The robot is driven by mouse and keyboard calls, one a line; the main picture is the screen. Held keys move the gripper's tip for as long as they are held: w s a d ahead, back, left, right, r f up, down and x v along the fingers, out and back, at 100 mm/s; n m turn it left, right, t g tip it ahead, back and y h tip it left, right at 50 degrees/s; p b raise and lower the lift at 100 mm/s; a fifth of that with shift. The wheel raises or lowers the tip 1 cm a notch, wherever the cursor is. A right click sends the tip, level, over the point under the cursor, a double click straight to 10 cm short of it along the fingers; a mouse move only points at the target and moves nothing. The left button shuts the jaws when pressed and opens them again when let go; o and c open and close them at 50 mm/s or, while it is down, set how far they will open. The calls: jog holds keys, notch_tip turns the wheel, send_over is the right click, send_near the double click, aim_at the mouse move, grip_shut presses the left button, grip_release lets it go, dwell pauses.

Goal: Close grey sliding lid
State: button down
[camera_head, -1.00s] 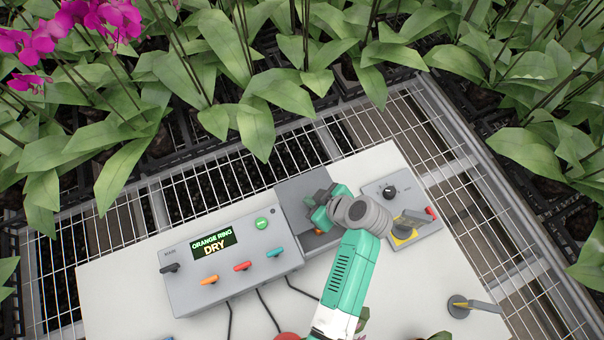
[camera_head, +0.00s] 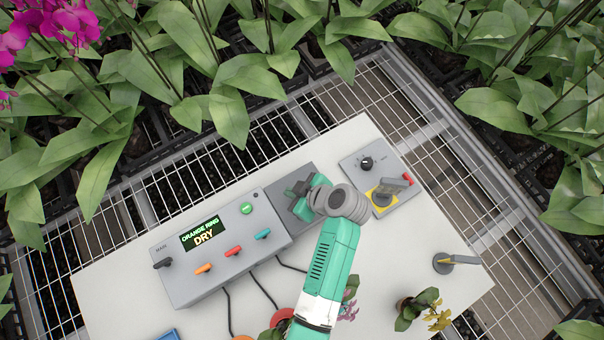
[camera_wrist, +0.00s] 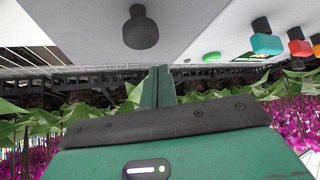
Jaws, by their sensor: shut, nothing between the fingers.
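The grey sliding lid (camera_head: 279,194) is on the grey box between the main panel and the smaller panel. My gripper (camera_head: 299,190) is over it and hides part of it, so how far it is open cannot be told. In the wrist view, my gripper's green fingers (camera_wrist: 158,86) are together and empty. A dark round knob (camera_wrist: 140,30) on a grey surface, likely the lid's, is just beyond the fingertips and appears apart from them.
The main panel (camera_head: 215,255) has a screen reading "ORANGE RING DRY", a green button and several coloured levers. The smaller panel (camera_head: 355,172) has a black dial and a yellow-based switch. Potted plants (camera_head: 405,315) stand on the white table (camera_head: 120,290); orchid leaves crowd behind.

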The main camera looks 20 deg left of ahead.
jog(key=p+v, duration=0.1)
jog(key=v, duration=0.9)
jog(key=shift+a, duration=0.2)
jog(key=shift+r, duration=0.1)
jog(key=w+d+r+m+t+h, duration=0.1)
jog(key=w+r+m+t+h, duration=0.2)
jog(key=w+r, duration=0.5)
jog(key=w+d+r+m+t, duration=0.2)
jog(key=w+r+t, duration=0.25)
jog(key=r, duration=0.65)
notch_tip(320, 180, up, 15)
jog(key=m+t+h, duration=0.2)
jog(key=m+t, duration=0.1)
jog(key=t, duration=0.3)
jog(key=s+d+r+m+t+h, duration=0.15)
jog(key=s+r+m+t, duration=0.45)
jog(key=r, duration=0.7)
jog(key=s+r+m+t+h, duration=0.2)
jog(key=s+r+t, duration=0.2)
jog(key=s+r, duration=0.7)
jog(key=w+r+p, duration=0.2)
jog(key=r+p, duration=0.7)
jog(key=r, duration=0.1)
jog(key=w+r+p, duration=0.2)
jog(key=r+p, duration=0.8)
jog(key=r, duration=0.1)
jog(key=shift+w+r, duration=0.15)
jog(key=shift+w, duration=0.05)
